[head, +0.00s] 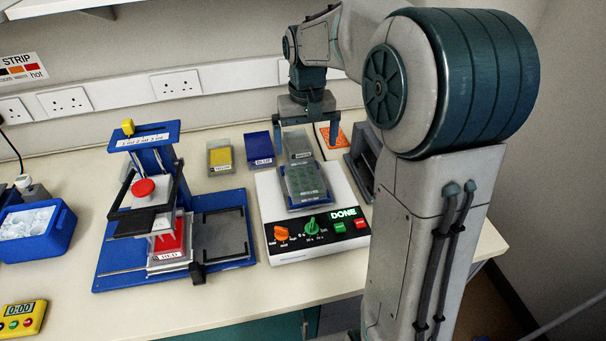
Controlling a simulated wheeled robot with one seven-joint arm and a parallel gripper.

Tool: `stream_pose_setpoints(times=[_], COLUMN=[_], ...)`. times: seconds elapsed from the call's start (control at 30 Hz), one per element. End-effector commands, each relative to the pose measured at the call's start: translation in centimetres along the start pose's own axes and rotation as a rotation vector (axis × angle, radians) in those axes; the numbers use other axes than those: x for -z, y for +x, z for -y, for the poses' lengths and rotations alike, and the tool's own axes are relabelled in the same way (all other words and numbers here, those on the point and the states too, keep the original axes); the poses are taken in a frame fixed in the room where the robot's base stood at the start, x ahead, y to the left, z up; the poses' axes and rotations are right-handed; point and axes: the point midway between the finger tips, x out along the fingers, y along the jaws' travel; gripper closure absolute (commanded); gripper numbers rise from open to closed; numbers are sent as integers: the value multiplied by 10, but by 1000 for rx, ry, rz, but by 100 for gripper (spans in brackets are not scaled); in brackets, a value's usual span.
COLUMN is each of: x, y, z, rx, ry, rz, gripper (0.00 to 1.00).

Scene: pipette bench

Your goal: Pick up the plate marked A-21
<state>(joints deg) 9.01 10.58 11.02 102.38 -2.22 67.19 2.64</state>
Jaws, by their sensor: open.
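Several plates stand on the bench, and their labels are too small for me to read surely, so I cannot tell which is A-21. A yellow-topped plate (220,157) and a blue plate (259,149) stand at the back. A grey plate (297,146) stands behind the white device, and an orange plate or card (333,138) lies right of it. Another grey-green plate (305,182) sits on the white device. A red plate (168,243) is in the blue press. My gripper (308,139) is open, its fingers pointing down around or above the rear grey plate; contact cannot be told.
The white device (325,242) with knobs and a DONE display stands mid-bench. The blue press (153,190) is left of it. A dark grey rack (361,160) stands at the right, partly behind my arm. A blue ice tub (35,230) and yellow timer (22,318) are far left.

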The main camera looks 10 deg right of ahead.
Motion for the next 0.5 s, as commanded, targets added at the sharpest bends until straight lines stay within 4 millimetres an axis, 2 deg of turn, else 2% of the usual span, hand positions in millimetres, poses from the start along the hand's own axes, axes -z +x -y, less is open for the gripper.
stream_pose_setpoints(times=[0.3, 0.5], x=[0, 1], y=[57, 81], z=[-1, -1], rx=[1, 1], ry=[2, 2], rz=[7, 3], gripper=[0, 0])
